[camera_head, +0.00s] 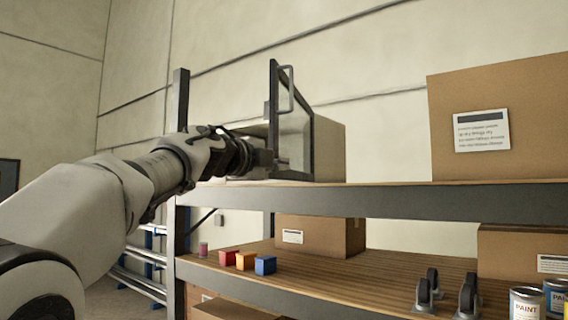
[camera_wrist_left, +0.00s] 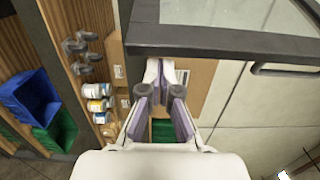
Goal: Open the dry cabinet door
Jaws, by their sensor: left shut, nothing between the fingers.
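The dry cabinet (camera_head: 330,150) stands on the upper shelf. Its glass door (camera_head: 294,135), with a dark frame and a bar handle (camera_head: 287,88), stands out at an angle from the body, swung open. In the left wrist view the door's dark frame (camera_wrist_left: 225,40) crosses the top, and the handle (camera_wrist_left: 285,70) is at the right. My left gripper (camera_head: 268,160) is shut and empty, close to the lower part of the door, away from the handle; its fingertips (camera_wrist_left: 160,90) are near the frame's edge. I cannot tell whether they touch it. My right gripper is not in view.
A large cardboard box (camera_head: 500,120) stands right on the upper shelf (camera_head: 400,200). The lower shelf (camera_head: 370,275) holds small coloured blocks (camera_head: 245,260), boxes, casters (camera_head: 430,290) and paint cans (camera_head: 526,303). A dark rack post (camera_head: 181,110) rises behind my left arm.

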